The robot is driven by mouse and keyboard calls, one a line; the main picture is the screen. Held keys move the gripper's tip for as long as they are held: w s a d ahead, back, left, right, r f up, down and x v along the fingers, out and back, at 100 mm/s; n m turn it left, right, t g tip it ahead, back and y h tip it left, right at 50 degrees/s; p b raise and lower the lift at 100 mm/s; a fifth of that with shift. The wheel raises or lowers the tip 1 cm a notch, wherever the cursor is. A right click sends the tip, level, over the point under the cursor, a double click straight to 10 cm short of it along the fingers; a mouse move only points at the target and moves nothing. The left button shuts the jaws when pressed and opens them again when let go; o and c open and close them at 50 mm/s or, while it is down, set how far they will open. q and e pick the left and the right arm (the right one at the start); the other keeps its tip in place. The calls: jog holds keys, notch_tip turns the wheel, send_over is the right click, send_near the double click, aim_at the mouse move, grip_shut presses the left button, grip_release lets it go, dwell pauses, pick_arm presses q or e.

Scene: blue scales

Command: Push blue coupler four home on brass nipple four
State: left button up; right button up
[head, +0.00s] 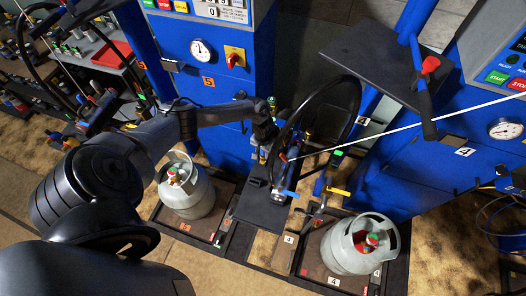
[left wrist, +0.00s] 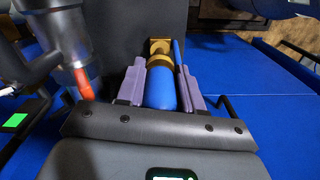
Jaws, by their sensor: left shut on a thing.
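My left gripper (head: 262,146) comes in from the left in the head view, over a small dark shelf between the two blue machines. In the left wrist view the gripper (left wrist: 160,85) is shut on a blue coupler (left wrist: 160,90), with a pale purple finger on each side. A brass fitting (left wrist: 160,47) shows at the coupler's far end. I cannot tell whether this is brass nipple four, or how far the coupler sits on it. In the head view the arm and hose hide most of the coupler. My right gripper is not in view.
A black hose loop (head: 348,92) stands beside the gripper. A grey gas cylinder (head: 352,260) stands on the scale marked 4, another (head: 190,198) on the left scale. A dark tray (head: 385,50) overhangs at upper right. A metal part with an orange tip (left wrist: 82,85) is close left.

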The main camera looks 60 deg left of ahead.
aim_at(263, 156)
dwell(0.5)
pick_arm(q)
jog(key=shift+p, duration=0.3)
dwell(0.5)
jog(key=shift+p, duration=0.3)
dwell(0.3)
jog(key=shift+f+b, duration=0.6)
jog(key=shift+f, duration=0.3)
jog(key=shift+f+b, duration=0.8)
jog(key=shift+f, duration=0.3)
jog(key=o, duration=1.2)
jog(key=shift+c, duration=0.2)
